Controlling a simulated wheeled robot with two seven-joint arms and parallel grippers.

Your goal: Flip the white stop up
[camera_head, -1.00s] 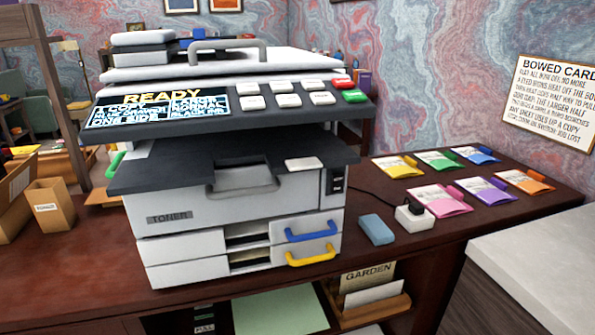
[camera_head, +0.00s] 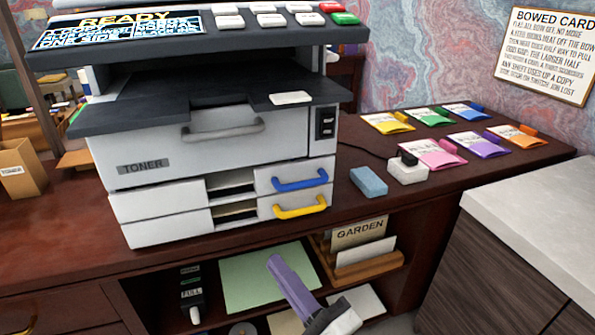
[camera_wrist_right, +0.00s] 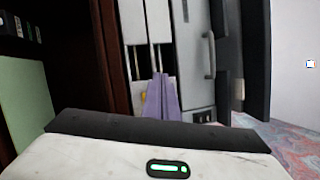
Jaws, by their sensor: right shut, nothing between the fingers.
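The copier (camera_head: 200,152) stands on the dark red desk. A small white flap (camera_head: 290,98), which looks like the white stop, lies flat on the right part of the copier's dark output ledge (camera_head: 120,114). My right gripper (camera_head: 276,264) has purple fingers pressed together and empty. It is low in front of the open shelf, well below the flap and apart from the copier. In the right wrist view the shut fingers (camera_wrist_right: 160,90) point at upright grey and white surfaces; I cannot make out the flap there. My left gripper is not in view.
Blue (camera_head: 300,179) and yellow (camera_head: 300,206) drawer handles stick out from the copier front. A blue block (camera_head: 369,182) and a white switch box (camera_head: 407,170) lie to its right, near several colored packets. A grey-topped cabinet (camera_head: 540,230) stands at right.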

